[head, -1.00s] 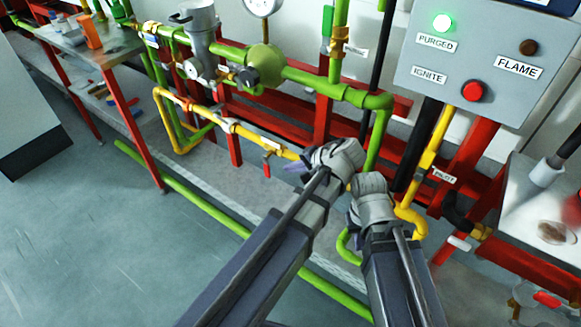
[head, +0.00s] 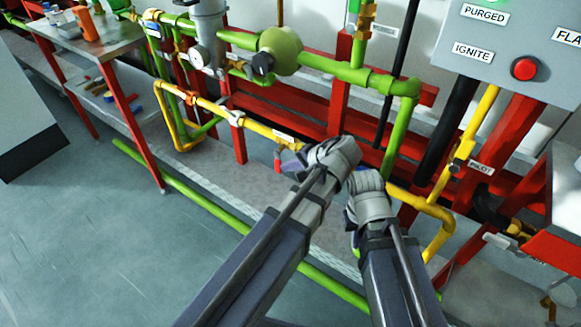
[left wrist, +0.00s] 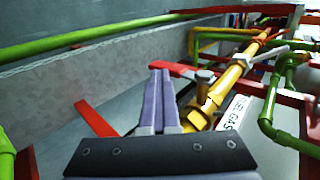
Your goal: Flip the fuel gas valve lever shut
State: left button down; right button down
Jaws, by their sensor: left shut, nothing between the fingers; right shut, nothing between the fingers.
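The fuel gas valve's red lever (head: 278,167) hangs below the yellow pipe (head: 258,127) in the head view. In the left wrist view the lever (left wrist: 172,68) sticks out sideways from the yellow pipe (left wrist: 232,72), beside a white "FUEL GAS" label (left wrist: 233,112). My left gripper (head: 290,164) is shut and empty, its purple fingertips close beside the lever. In the left wrist view the fingertips (left wrist: 160,76) overlap the lever's lower edge; I cannot tell whether they touch. My right gripper (head: 358,212) is beside my left wrist, its fingers mostly hidden.
Green pipes (head: 350,76) and a red frame (head: 340,98) stand behind the yellow pipe. A grey control box (head: 520,40) with a red button is at upper right. A bench (head: 95,50) stands at left. The floor (head: 90,240) at left is clear.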

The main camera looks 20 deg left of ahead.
pick_arm(q)
jog(key=shift+a+r, duration=0.1)
jog(key=shift+a, duration=0.2)
pick_arm(e)
jog(key=shift+r, duration=0.1)
